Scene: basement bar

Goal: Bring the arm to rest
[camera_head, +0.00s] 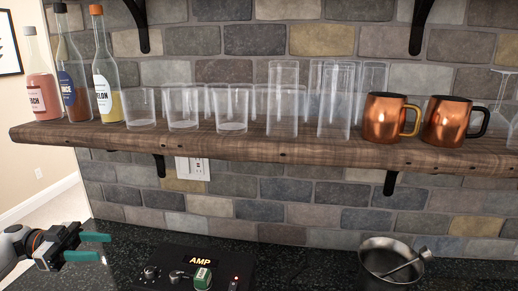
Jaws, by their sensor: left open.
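My left gripper (90,247) is at the lower left of the head view, over the dark speckled counter (150,245). Its two teal fingers point right and stand apart, with nothing between them. My left arm comes in from the left edge behind it. My right gripper does not show.
A wooden shelf (245,149) on black brackets holds syrup bottles (107,80), clear glasses (233,108) and copper mugs (386,117). On the counter are a black AMP box (217,275) with knobs and a metal pot (390,262) with a utensil. Bare counter lies between box and pot.

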